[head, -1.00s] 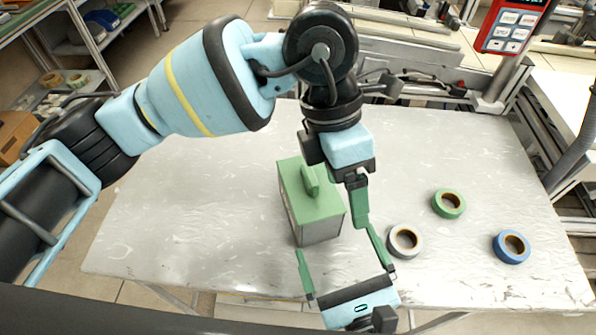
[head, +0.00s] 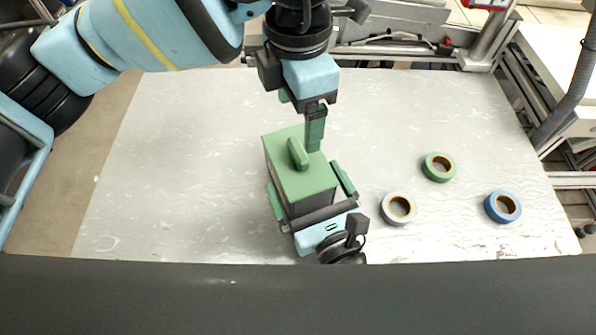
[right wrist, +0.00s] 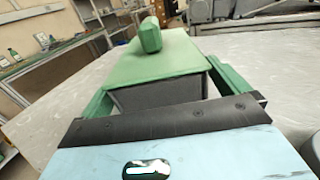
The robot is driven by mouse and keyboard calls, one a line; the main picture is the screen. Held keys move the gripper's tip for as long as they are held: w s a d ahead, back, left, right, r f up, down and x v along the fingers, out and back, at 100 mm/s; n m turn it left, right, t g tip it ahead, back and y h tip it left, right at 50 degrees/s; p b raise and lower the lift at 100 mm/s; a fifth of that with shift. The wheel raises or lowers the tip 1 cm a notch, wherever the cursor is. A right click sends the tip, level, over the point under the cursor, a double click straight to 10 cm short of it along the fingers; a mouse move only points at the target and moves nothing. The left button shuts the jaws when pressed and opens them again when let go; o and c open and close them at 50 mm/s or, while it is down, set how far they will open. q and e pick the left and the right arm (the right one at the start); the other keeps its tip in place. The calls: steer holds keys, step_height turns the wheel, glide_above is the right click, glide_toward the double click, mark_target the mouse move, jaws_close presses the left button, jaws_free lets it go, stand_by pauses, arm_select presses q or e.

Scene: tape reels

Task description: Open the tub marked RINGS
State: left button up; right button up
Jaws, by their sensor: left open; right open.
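The tub (head: 300,203) is a dark grey box with a green lid (head: 307,177) on top; a raised green handle (head: 298,154) stands on the lid. No marking can be read on it. My right gripper (head: 307,178) is open, with one green finger along each side of the tub near its front. In the right wrist view the tub (right wrist: 160,93) stands between these fingers. My left gripper (head: 300,125) is open above the tub's far part, its fingers behind and over the lid, apart from the handle as far as I can see.
To the right of the tub lie a grey tape reel (head: 397,208), a green tape reel (head: 438,167) and a blue tape reel (head: 502,207). The table (head: 160,170) is clear to the left of the tub. A metal frame runs behind the table.

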steer(key=shift+x, duration=1.2)
steer(key=shift+c, duration=0.4)
steer(key=c, duration=1.2)
arm_select(q)
steer(key=o, duration=0.4)
steer(key=shift+c, duration=0.2)
arm_select(e)
steer(key=shift+c, duration=0.6)
arm_select(q)
steer(key=shift+o, duration=0.4)
steer(key=m, duration=0.4)
steer(key=shift+r, duration=0.35)
steer(key=m, duration=0.4)
steer(key=r+m, duration=0.1)
steer(key=m, duration=0.4)
steer(key=r+m, duration=0.1)
steer(key=m, duration=0.4)
